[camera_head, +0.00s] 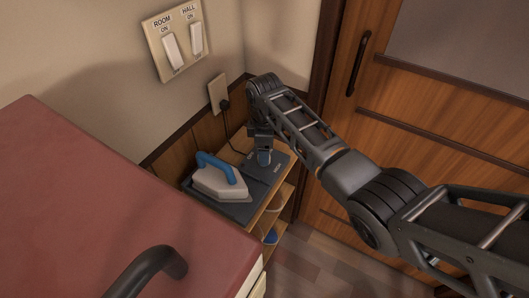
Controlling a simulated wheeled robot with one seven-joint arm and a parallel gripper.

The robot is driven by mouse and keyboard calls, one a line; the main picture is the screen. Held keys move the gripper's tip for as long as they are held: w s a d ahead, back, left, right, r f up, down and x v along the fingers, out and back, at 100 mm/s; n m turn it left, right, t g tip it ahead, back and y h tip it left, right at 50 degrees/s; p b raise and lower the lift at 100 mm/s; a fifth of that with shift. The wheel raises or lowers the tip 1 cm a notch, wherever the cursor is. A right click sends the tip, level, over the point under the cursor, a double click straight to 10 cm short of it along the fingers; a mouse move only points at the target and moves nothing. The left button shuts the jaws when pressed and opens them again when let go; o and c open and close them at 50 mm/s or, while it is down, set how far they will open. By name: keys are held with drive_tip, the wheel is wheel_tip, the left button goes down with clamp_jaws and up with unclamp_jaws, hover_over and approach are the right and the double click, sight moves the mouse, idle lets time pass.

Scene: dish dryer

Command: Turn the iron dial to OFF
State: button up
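The iron (220,181), white with a blue handle, rests on a dark base (238,209) on a small wooden shelf unit. The dial's setting is not readable.
A red-topped cabinet (110,190) with a dark handle (148,270) fills the left front. A wall outlet (218,93) with a plugged cord is behind the shelf. Light switches (178,42) are above. A wooden door (420,120) stands at right, behind my arm.

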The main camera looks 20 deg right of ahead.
wheel_tip(320, 180, up, 5)
drive_tip(key=shift+r, duration=0.1)
idle(0.6)
